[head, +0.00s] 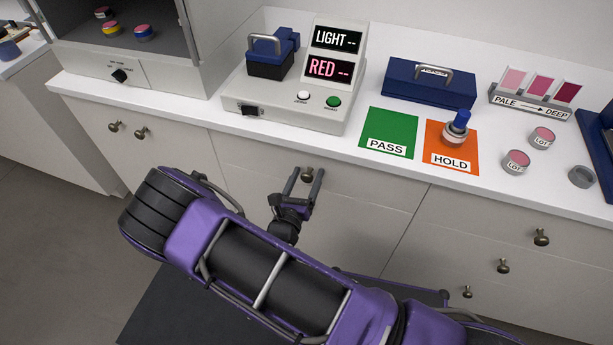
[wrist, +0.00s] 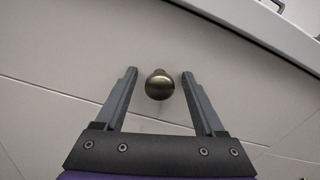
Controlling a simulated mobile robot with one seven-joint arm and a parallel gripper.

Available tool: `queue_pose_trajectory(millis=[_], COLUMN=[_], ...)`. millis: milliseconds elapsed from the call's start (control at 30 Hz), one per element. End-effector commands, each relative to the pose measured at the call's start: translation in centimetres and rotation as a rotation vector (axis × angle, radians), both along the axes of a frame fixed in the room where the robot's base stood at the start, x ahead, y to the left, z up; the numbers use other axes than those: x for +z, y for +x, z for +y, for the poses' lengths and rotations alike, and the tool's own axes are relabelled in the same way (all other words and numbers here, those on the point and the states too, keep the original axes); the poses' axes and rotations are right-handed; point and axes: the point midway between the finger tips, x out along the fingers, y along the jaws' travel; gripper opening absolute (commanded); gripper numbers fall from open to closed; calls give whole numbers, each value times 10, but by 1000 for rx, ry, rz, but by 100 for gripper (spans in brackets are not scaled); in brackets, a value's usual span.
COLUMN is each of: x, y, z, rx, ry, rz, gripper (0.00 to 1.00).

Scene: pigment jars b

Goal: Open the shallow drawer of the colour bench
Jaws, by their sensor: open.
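The colour bench has a pale drawer front (head: 365,205) under the white worktop, left of the stacked drawers. It looks flush with the fronts beside it. Its round brass knob (wrist: 159,85) shows clearly in the wrist view, with a seam running across below it. The knob (head: 307,174) also shows in the head view, at my gripper's fingertips. My gripper (wrist: 159,74) is open, with one finger on each side of the knob and a visible gap on both sides. In the head view my gripper (head: 305,180) partly hides the drawer front, and my arm hides its lower part.
More knobs stand out from the fronts at left (head: 114,127) and right (head: 541,237). Above, the worktop holds a meter (head: 290,110), a green PASS mat (head: 372,125), an orange HOLD mat (head: 465,165), a blue case (head: 400,85) and small jars (head: 516,162).

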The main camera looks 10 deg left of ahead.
Motion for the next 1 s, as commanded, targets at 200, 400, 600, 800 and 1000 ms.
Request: queue_pose_trajectory(millis=[200,400,600,800,1000], x=[0,0,0,0,0], y=[0,-1,-1,-1,-1], z=[0,0,0,0,0], rx=[0,0,0,0,0], ry=[0,0,0,0,0], rz=[0,0,1,1,1], gripper=[60,24,0,0,0])
